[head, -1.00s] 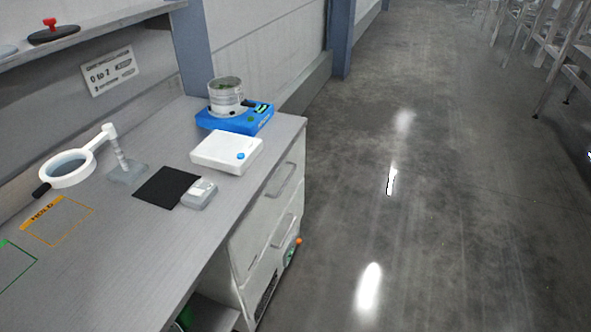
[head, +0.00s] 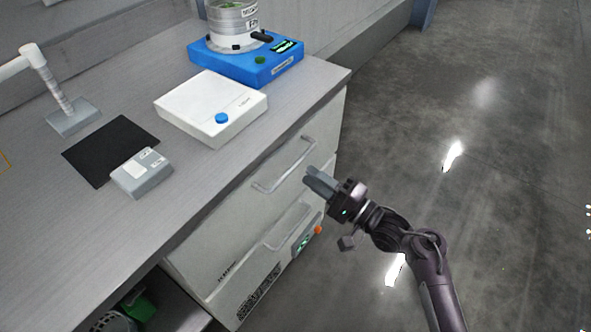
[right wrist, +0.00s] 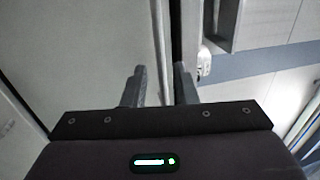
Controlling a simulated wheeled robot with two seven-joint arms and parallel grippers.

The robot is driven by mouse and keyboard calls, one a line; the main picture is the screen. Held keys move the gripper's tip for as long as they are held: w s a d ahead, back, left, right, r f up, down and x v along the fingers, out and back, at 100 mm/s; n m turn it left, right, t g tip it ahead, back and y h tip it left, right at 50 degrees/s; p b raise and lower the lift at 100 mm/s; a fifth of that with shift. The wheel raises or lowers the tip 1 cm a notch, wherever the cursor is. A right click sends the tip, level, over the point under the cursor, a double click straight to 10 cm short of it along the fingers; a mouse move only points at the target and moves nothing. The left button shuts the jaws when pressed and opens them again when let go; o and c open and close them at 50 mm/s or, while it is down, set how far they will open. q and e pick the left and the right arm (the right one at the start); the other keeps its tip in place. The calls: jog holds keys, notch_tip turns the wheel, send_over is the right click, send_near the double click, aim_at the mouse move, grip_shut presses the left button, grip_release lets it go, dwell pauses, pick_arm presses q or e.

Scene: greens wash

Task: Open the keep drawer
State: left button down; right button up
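The white cabinet under the counter has two shut drawers, one above the other. The upper drawer front (head: 232,205) has a grey bar handle (head: 285,168). The lower drawer front (head: 250,272) has its own bar handle (head: 288,228). I cannot read which one is marked keep. My right gripper (head: 312,180) is just right of the upper handle in the head view, with no clear grip on it. In the right wrist view its two fingers (right wrist: 158,85) are apart, with a pale upright bar, perhaps a handle, showing between them. My left gripper is not in view.
On the counter (head: 215,165) stand a blue device (head: 230,62) with a metal sieve pot (head: 233,22), a white scale (head: 200,115), a small grey box (head: 142,173) and a black mat (head: 105,150). The floor (head: 450,110) at right is clear.

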aim_at(294, 165)
jog(key=shift+x, duration=2.9)
jog(key=shift+s+a, duration=0.1)
grip_shut()
